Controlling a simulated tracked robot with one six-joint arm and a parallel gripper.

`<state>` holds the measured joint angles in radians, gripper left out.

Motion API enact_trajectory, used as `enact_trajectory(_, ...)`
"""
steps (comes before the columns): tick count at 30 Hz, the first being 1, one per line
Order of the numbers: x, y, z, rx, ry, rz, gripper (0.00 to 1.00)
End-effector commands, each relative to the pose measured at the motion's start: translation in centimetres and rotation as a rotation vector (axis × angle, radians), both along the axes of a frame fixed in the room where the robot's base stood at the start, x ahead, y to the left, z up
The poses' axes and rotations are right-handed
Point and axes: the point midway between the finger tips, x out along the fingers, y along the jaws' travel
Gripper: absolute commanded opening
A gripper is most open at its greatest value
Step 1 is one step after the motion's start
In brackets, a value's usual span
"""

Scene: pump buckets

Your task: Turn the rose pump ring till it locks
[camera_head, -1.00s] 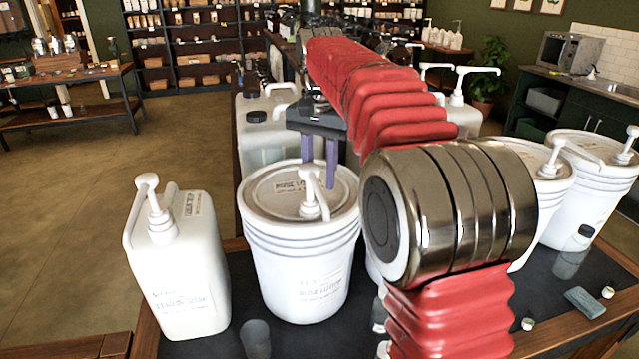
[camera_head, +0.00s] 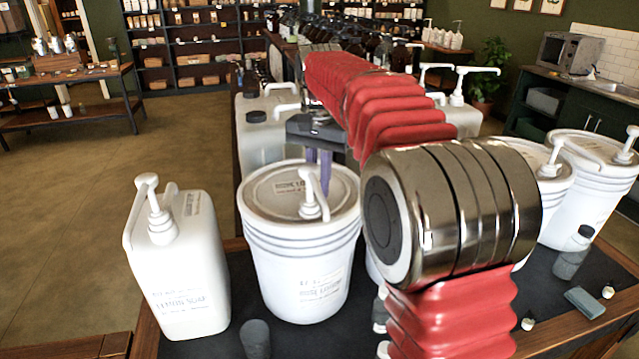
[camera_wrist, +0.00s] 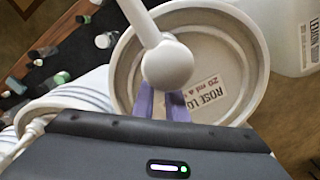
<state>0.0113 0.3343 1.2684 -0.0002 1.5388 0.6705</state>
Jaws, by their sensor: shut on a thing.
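The rose bucket (camera_head: 300,250) is a white pail with a lid labelled rose lotion, standing on the dark counter mat. Its white pump (camera_head: 308,182) rises from the lid with its ring (camera_head: 311,211) at the base. My gripper (camera_head: 319,178) reaches down behind the pump, its purple fingers partly hidden by the spout. In the wrist view, the fingers (camera_wrist: 164,104) are shut at the pump, close under its round white head (camera_wrist: 167,64). That head hides the ring and the exact grip. The lid label (camera_wrist: 207,88) shows beside the fingers.
A white lemon soap jug (camera_head: 180,265) with a pump stands to the left. More pump buckets (camera_head: 590,190) stand at the right, behind my red-sleeved arm. A dark cup (camera_head: 256,338) stands in front of the rose bucket.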

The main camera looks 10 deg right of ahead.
Motion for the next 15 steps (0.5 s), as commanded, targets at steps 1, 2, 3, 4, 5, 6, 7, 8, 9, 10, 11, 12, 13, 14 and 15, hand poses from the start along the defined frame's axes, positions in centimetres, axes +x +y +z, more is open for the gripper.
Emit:
enact_trajectory(1,0.01,0.01,0.00,0.000,0.000,0.000,0.00)
enact_trajectory(2,0.01,0.01,0.00,0.000,0.000,0.000,0.00)
enact_trajectory(3,0.01,0.01,0.00,0.000,0.000,0.000,0.00)
enact_trajectory(4,0.01,0.01,0.00,0.000,0.000,0.000,0.00)
enact_trajectory(5,0.01,0.01,0.00,0.000,0.000,0.000,0.00)
enact_trajectory(6,0.01,0.01,0.00,0.000,0.000,0.000,0.00)
enact_trajectory(7,0.00,0.00,0.01,0.000,0.000,-0.001,0.00)
enact_trajectory(8,0.00,0.00,0.00,0.000,0.000,-0.002,0.00)
enact_trajectory(9,-0.01,-0.01,0.01,0.000,0.000,-0.003,0.00)
enact_trajectory(10,-0.01,-0.02,0.01,0.000,0.000,-0.005,0.00)
enact_trajectory(11,-0.03,-0.03,0.01,0.000,0.000,-0.008,0.00)
enact_trajectory(12,-0.04,-0.05,0.01,0.000,0.000,-0.013,0.00)
enact_trajectory(13,-0.06,-0.07,0.01,0.000,0.000,-0.019,0.00)
enact_trajectory(14,-0.08,-0.09,0.01,0.001,-0.001,-0.025,0.00)
enact_trajectory(15,-0.11,-0.13,0.01,0.001,-0.001,-0.036,0.00)
